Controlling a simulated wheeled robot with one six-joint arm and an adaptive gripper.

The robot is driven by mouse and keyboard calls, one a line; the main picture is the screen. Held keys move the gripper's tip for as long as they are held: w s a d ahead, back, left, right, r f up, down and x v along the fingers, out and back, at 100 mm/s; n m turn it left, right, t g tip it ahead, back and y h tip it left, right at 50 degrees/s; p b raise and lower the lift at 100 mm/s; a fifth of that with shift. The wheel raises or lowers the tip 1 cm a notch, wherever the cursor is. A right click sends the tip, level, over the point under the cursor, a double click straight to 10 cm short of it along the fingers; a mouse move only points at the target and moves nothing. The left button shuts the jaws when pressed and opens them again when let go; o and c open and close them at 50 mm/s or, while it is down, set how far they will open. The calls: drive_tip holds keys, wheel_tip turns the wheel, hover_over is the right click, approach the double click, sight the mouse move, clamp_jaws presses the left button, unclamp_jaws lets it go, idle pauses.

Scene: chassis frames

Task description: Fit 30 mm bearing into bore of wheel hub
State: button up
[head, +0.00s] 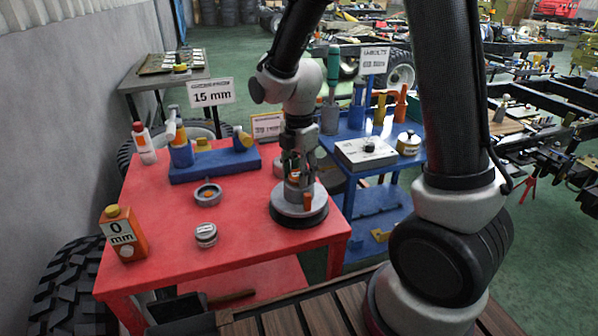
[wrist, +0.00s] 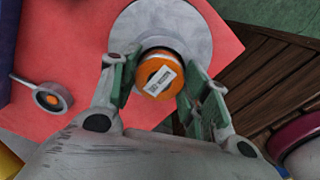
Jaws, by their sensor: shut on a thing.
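My gripper (head: 297,176) is upright over the wheel hub (head: 288,208), a grey round disc on a dark base near the right edge of the red table. In the wrist view the fingers (wrist: 160,88) are on either side of an orange-topped round piece with a white label, which I take for the bearing (wrist: 152,67). A pale ring shows around its far side. The hub's grey flange (wrist: 190,25) spreads behind it. The bore is hidden, and I cannot tell whether the bearing is above it or partly inside. The label is too small to read.
A blue cart (head: 384,176) stands behind right. The table's front middle is clear.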

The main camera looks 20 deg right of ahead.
drive_tip(key=o, duration=1.5)
drive_tip(key=shift+c, duration=0.2)
wheel_tip(320, 180, up, 12)
drive_tip(key=s+d+r+m+t, duration=0.2)
drive_tip(key=s+d+r+m, duration=0.2)
drive_tip(key=s+d+m, duration=0.3)
drive_tip(key=s+d+r+m+t, duration=0.2)
drive_tip(key=s+d+m, duration=0.6)
drive_tip(key=s+m, duration=0.4)
drive_tip(key=shift+r+m, duration=0.85)
drive_tip(key=shift+m, duration=0.95)
